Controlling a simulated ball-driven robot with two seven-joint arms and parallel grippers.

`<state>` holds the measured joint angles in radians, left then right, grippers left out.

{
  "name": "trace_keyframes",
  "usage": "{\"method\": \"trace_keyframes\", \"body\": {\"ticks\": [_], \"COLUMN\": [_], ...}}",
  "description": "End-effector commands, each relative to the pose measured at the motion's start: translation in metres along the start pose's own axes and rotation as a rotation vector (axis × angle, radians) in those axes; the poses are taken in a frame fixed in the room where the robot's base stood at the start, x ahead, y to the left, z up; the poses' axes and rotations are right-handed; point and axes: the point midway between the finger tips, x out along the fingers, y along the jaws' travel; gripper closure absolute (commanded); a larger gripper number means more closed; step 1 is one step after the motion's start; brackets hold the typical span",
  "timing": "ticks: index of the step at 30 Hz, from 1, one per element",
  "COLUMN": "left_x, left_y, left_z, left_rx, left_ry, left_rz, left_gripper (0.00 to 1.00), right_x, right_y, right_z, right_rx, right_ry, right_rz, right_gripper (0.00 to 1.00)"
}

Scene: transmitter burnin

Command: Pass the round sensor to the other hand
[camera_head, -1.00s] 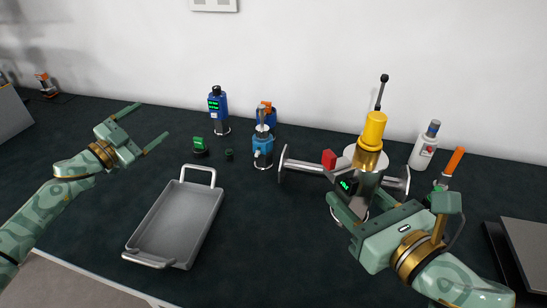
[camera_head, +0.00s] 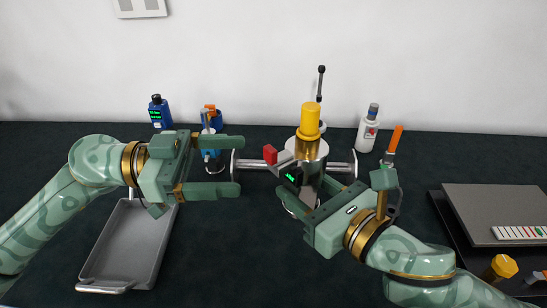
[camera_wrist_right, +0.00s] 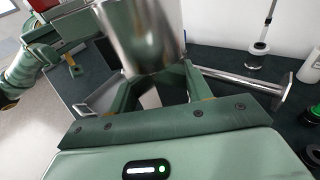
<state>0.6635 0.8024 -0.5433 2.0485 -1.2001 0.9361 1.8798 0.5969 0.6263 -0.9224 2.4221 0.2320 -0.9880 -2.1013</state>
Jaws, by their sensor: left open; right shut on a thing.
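The round sensor looks to be the steel cylinder (camera_head: 317,152) with a yellow cap, right of centre in the head view. A red block (camera_head: 270,154) and a small dark display with green digits (camera_head: 291,177) show at its left side. My right gripper (camera_head: 328,192) is shut on its lower part. In the wrist view the shiny cylinder (camera_wrist_right: 143,35) fills the space between my fingers, its top out of frame. My left gripper (camera_head: 241,166) is open and empty, left of the sensor and apart from it, fingers pointing right.
A steel pipe with end flanges (camera_head: 342,167) lies behind the sensor; a black rod (camera_head: 321,83) stands behind the cap. A grey tray (camera_head: 125,250) lies below my left arm. Blue devices (camera_head: 160,113), a white bottle (camera_head: 367,134) and an orange-handled tool (camera_head: 395,139) stand behind. A grey case (camera_head: 480,205) lies right.

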Motion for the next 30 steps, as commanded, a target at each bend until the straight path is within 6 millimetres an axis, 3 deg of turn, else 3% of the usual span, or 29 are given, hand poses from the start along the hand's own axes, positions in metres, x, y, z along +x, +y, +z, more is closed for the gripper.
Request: {"method": "trace_keyframes", "body": {"ticks": [16, 21, 30], "left_x": [0.099, 0.112, 0.114], "left_y": [-0.001, -0.001, -0.001], "left_z": [-0.001, -0.001, -0.001], "left_rx": [0.001, 0.001, 0.001], "left_ry": [0.004, 0.003, 0.002], "left_rz": [0.0, -0.002, -0.002], "left_gripper": [0.18, 0.18, 0.21], "right_x": [0.0, 0.0, 0.0], "right_y": [0.0, 0.0, 0.0], "right_z": [0.001, 0.001, 0.001], "right_rx": [0.0, 0.0, 0.0], "right_ry": [-0.003, -0.003, -0.003], "right_rz": [0.0, 0.0, 0.0], "right_gripper": [0.75, 0.75, 0.75]}}
